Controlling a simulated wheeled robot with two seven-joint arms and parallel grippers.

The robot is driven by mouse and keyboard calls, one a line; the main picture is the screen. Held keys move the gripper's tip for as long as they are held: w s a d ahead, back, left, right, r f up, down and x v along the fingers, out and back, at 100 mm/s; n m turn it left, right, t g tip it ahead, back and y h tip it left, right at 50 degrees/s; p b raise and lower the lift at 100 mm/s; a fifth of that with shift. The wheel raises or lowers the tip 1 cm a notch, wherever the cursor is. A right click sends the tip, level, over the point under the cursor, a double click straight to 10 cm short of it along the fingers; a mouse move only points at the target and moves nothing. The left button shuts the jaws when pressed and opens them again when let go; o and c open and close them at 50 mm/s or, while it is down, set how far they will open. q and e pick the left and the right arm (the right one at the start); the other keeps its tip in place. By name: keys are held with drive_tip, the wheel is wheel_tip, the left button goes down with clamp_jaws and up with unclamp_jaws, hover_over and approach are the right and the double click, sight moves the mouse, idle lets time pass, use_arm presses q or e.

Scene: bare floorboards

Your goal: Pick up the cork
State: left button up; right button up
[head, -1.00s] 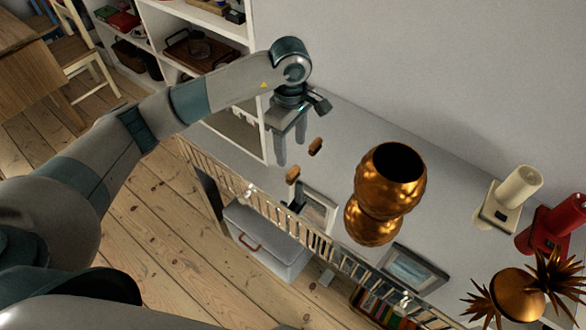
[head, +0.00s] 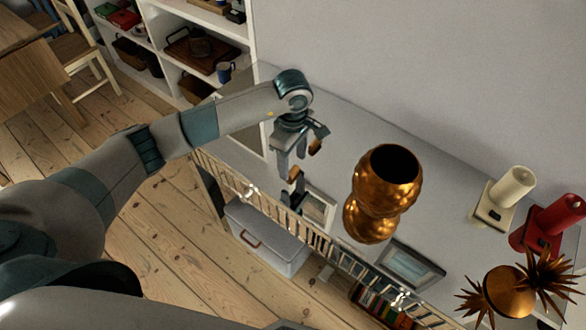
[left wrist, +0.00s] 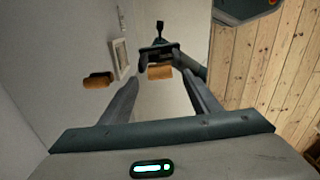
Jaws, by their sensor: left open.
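A small brown cork-like cylinder (head: 316,146) lies on the grey top, just right of my left gripper (head: 291,167) in the head view. In the left wrist view this brown cylinder (left wrist: 98,80) lies outside the fingers, to their left. My left gripper is open, fingers pointing down. Between its fingers in the left wrist view is a second brown piece (left wrist: 160,72), at the end of a dark tool (left wrist: 158,48), perhaps a corkscrew. In the head view the fingers partly hide this tool (head: 298,187). I cannot tell whether they touch it. My right gripper is not in view.
A copper vase (head: 384,190) stands right of the gripper. A white shelf (head: 250,40) rises behind.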

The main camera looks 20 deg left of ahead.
sight(293, 172)
use_arm(q)
drive_tip(key=shift+f+p, duration=0.35)
drive_tip(key=shift+f, duration=1.05)
drive_tip(key=c, duration=1.1)
